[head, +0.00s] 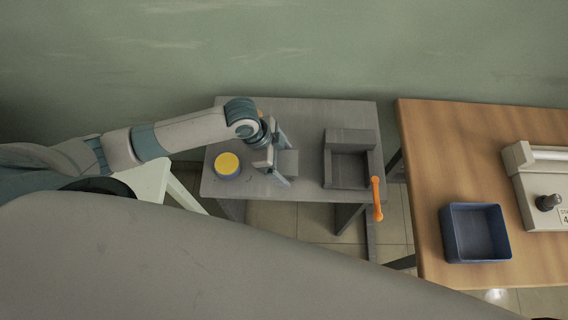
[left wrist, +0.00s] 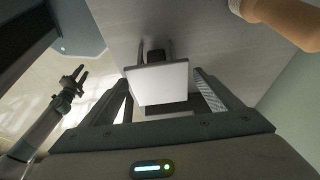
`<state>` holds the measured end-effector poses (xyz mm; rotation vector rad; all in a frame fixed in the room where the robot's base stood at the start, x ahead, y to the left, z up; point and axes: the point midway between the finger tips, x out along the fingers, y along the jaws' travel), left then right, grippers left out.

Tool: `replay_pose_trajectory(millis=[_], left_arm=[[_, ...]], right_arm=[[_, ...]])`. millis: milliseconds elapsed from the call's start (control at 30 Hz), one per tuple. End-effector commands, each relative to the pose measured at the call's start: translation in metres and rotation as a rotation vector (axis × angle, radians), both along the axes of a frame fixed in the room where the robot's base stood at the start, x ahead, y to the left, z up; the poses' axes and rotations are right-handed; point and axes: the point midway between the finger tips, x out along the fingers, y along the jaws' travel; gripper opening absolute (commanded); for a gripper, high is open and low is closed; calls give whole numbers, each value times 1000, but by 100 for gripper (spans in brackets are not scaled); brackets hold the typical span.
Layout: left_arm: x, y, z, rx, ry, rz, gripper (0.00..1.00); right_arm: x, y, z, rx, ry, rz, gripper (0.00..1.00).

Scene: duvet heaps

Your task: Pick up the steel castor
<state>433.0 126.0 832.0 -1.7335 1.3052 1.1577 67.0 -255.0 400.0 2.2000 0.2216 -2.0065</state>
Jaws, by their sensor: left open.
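The steel castor (head: 289,163) appears as a plain grey square plate on the small grey table, at the right side of my left gripper. In the left wrist view its pale plate (left wrist: 158,84) lies between my fingers, with a dark part behind it. My left gripper (head: 279,160) is open, its fingers on either side of the plate, with gaps visible in the wrist view. How high the fingertips are above the table is hard to tell. My right gripper (left wrist: 72,83) shows small and far off in the left wrist view; its jaw state is unclear.
A yellow-topped round tin (head: 228,164) stands left of the gripper on the grey table (head: 310,112). A grey open box (head: 349,165) and an orange handle (head: 376,198) are to the right. A wooden table (head: 430,150) holds a blue bin (head: 475,233) and a pale machine (head: 545,190).

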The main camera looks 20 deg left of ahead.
Motion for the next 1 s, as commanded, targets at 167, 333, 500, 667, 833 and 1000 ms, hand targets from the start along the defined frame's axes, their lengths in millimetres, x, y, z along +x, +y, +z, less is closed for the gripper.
replay_pose_trajectory(millis=[167,333,500,667,833,1000], left_arm=[[0,0,0,0,0,0,84],[0,0,0,0,0,0,84],[0,0,0,0,0,0,44],[0,0,1,-1,-1,0,29],[1,0,2,-1,-1,0,29],[1,0,8,-1,-3,0,29]], right_arm=[[0,0,0,0,0,0,31],[0,0,0,0,1,0,31],[0,-1,0,0,1,0,31],[0,-1,0,-1,1,0,31],[0,-1,-1,-1,1,0,31],[0,-1,-4,-1,1,0,31]])
